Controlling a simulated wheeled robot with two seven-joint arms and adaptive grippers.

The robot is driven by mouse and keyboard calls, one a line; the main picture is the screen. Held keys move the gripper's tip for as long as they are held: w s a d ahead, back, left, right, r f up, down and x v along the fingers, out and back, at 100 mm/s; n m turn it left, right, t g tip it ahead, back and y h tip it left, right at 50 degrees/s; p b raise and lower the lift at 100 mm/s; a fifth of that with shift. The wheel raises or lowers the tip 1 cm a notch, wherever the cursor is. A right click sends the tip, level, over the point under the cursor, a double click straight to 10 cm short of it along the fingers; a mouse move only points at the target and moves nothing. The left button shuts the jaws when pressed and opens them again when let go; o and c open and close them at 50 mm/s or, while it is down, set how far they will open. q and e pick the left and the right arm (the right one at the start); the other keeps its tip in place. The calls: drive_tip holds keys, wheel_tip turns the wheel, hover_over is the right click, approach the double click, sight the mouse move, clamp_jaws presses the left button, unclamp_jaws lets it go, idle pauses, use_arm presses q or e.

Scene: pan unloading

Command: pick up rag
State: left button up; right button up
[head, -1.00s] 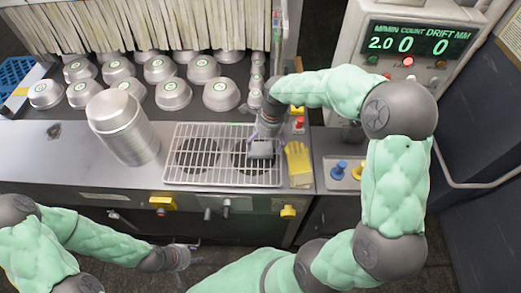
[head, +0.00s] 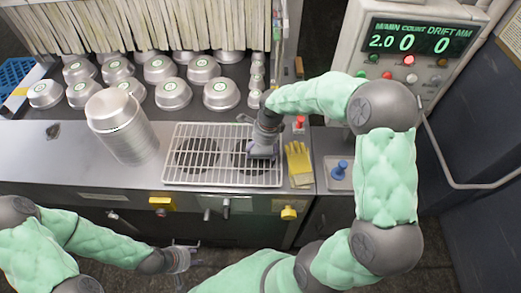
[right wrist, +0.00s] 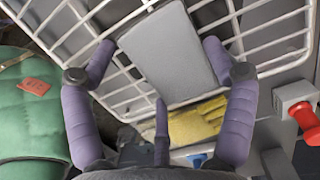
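The rag looks like a grey folded rectangle (right wrist: 168,55) lying on the white wire rack (right wrist: 265,62), seen in the right wrist view. My right gripper (right wrist: 162,62) is open, with its purple fingers on both sides of the rag and apart from it. In the head view my right gripper (head: 262,148) is low over the right part of the rack (head: 200,172) and hides most of the rag. My left gripper (head: 186,258) is open and empty, low in front of the counter.
Yellow gloves (head: 299,163) lie just right of the rack. A stack of metal pans (head: 128,132) stands to its left. Several upturned bowls (head: 172,94) are behind. A red button (head: 299,124) and blue knob (head: 341,168) are to the right.

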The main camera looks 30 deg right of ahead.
sight(259, 152)
drive_tip(key=shift+r, duration=0.1)
drive_tip(key=shift+r, duration=0.25)
drive_tip(key=r, duration=0.3)
drive_tip(key=shift+s+a+p, duration=0.1)
drive_tip(key=shift+s+p, duration=0.1)
drive_tip(key=shift+p, duration=0.15)
drive_tip(key=s+a+r+p, duration=0.2)
drive_tip(key=s+a+r, duration=0.2)
drive_tip(key=s+r, duration=0.5)
drive_tip(key=shift+s, duration=1.95)
drive_tip(key=shift+a+r, duration=0.1)
